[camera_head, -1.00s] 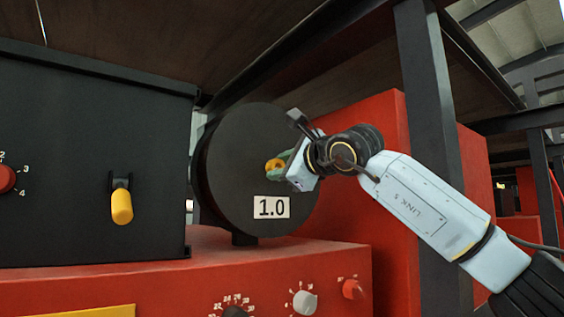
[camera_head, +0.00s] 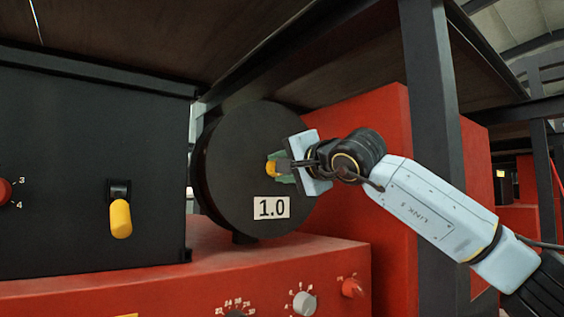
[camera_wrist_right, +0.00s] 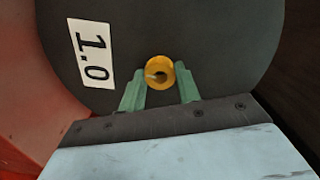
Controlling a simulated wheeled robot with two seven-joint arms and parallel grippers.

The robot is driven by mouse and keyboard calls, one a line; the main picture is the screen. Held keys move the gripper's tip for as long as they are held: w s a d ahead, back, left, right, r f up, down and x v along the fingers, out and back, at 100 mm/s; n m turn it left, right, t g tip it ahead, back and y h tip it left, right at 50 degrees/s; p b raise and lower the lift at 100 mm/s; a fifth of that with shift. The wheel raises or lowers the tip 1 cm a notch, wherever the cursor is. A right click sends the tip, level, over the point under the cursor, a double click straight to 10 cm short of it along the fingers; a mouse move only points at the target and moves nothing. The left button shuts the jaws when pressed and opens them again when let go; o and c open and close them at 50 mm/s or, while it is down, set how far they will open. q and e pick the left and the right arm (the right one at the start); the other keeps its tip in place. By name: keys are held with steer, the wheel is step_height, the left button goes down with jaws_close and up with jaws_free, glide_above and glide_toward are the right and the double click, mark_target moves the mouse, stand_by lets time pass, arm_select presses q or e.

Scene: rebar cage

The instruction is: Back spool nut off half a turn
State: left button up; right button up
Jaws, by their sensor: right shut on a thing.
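The spool (camera_head: 240,160) is a large dark disc with a white "1.0" label. The yellow spool nut (camera_head: 271,169) sits at its centre. My right gripper (camera_head: 280,168) reaches it from the right, with its fingers at the nut. The label lies sideways in that view. My left gripper is not in view.
A black panel (camera_head: 60,160) with a yellow lever (camera_head: 120,217) stands on the left. A red cabinet with knobs (camera_head: 304,303) lies below the spool. A dark post (camera_head: 432,130) rises behind my right arm.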

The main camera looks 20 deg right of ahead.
steer(key=n+p, duration=0.2)
steer(key=n, duration=0.4)
steer(key=shift+f, duration=0.1)
steer(key=shift+n, duration=0.4)
steer(key=o, duration=1)
steer(key=shift+c, duration=0.2)
steer(key=b+v, duration=0.4)
steer(key=v, duration=0.9)
steer(key=shift+s, duration=0.2)
